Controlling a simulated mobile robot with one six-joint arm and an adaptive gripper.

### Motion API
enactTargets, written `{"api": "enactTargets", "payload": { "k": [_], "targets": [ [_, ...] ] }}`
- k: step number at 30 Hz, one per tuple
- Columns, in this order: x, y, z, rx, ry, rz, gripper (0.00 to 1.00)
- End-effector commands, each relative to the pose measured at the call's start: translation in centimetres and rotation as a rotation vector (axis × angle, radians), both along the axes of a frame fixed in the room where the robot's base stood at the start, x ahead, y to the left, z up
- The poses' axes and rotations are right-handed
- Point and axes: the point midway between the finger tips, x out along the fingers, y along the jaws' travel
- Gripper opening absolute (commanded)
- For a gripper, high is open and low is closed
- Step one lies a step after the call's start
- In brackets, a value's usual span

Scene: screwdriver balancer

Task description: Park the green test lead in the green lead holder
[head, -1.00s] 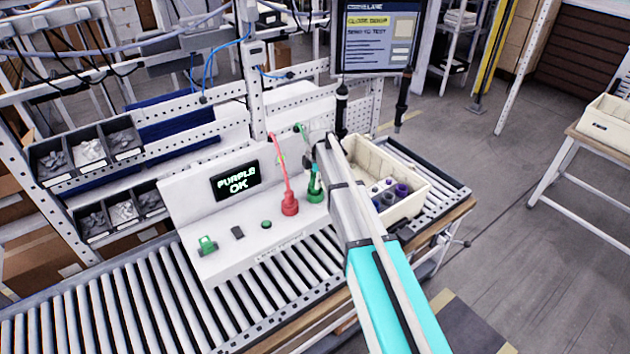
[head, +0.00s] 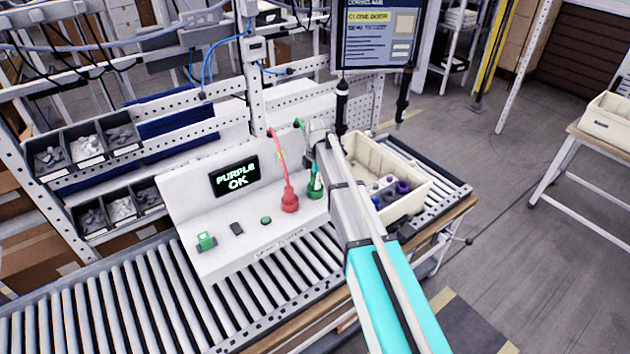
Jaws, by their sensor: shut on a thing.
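The green lead holder (head: 315,194) stands on the right end of the white test panel, to the right of the red holder (head: 289,203). My gripper (head: 314,178) is at the green holder, largely hidden behind my own arm. It is shut on the green test lead (head: 311,168), of which only a small part shows, just above the holder. A green cable end (head: 299,123) shows higher up behind. I cannot tell whether the lead is seated in the holder or just above it.
A red lead (head: 280,160) stands upright in the red holder. The panel's display (head: 235,177) reads "PURPLE OK". A green clamp-like part (head: 206,241) and a green button (head: 266,221) are on the panel. A cream bin (head: 418,196) with several bottles stands close at right.

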Motion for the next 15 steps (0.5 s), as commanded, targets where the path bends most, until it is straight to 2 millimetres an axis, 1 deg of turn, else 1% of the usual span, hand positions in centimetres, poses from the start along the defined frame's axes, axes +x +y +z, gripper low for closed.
{"api": "enactTargets", "payload": {
  "k": [13,14,15],
  "targets": [
    [-0.01,0.0,-0.23,0.0,0.0,0.0,0.0],
    [-0.01,0.0,-0.23,0.0,0.0,0.0,0.45],
    [-0.01,0.0,-0.23,0.0,0.0,0.0,0.53]
  ]
}}
